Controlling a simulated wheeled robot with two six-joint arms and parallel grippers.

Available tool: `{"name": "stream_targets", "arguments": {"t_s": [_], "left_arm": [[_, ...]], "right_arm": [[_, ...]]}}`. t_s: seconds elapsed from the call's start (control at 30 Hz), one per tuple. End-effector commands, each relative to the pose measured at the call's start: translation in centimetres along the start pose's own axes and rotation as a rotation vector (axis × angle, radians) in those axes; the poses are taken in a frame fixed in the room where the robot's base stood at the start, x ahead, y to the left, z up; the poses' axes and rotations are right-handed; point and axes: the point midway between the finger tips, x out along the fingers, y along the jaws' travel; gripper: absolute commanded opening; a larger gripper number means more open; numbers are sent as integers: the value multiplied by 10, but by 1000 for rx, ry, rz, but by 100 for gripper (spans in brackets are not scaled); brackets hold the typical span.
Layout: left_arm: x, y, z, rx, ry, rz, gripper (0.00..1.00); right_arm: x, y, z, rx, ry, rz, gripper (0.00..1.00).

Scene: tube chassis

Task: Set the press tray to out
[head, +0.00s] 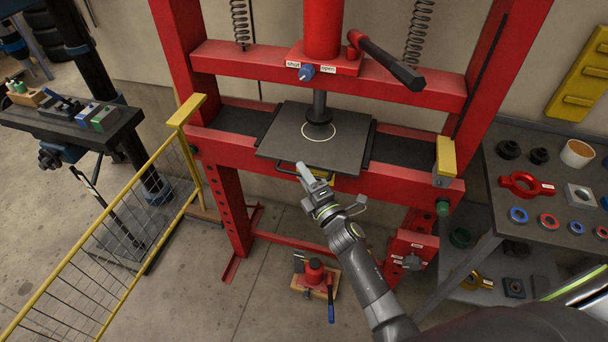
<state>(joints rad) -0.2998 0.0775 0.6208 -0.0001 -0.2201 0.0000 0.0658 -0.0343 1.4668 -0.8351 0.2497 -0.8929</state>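The press tray (285,142) is a dark square plate with a white ring on it, lying on the red press bed between dark side rails. The black ram foot (319,116) hangs over the ring, slightly behind its middle in the picture. A dark handle bar with a yellow part (325,173) shows below the tray's front edge. My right gripper (304,172) is at that front edge, overlapping the handle in the picture. Contact and finger opening are too small to tell. My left gripper is not in view.
The red press frame (250,62) has a valve knob (306,72) marked shut and open, and a black-tipped lever (395,65). A yellow guard fence (105,245) stands left. A parts table (560,215) is right. A red jack (315,274) sits on the floor.

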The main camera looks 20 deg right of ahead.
Motion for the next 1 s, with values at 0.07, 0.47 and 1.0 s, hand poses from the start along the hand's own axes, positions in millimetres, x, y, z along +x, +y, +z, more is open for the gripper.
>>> {"name": "stream_targets", "arguments": {"t_s": [0.07,0.47,1.0], "left_arm": [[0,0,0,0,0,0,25],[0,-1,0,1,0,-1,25],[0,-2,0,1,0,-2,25]], "right_arm": [[3,0,0,0,0,0,32],[4,0,0,0,0,0,16],[3,0,-1,1,0,-1,0]]}}
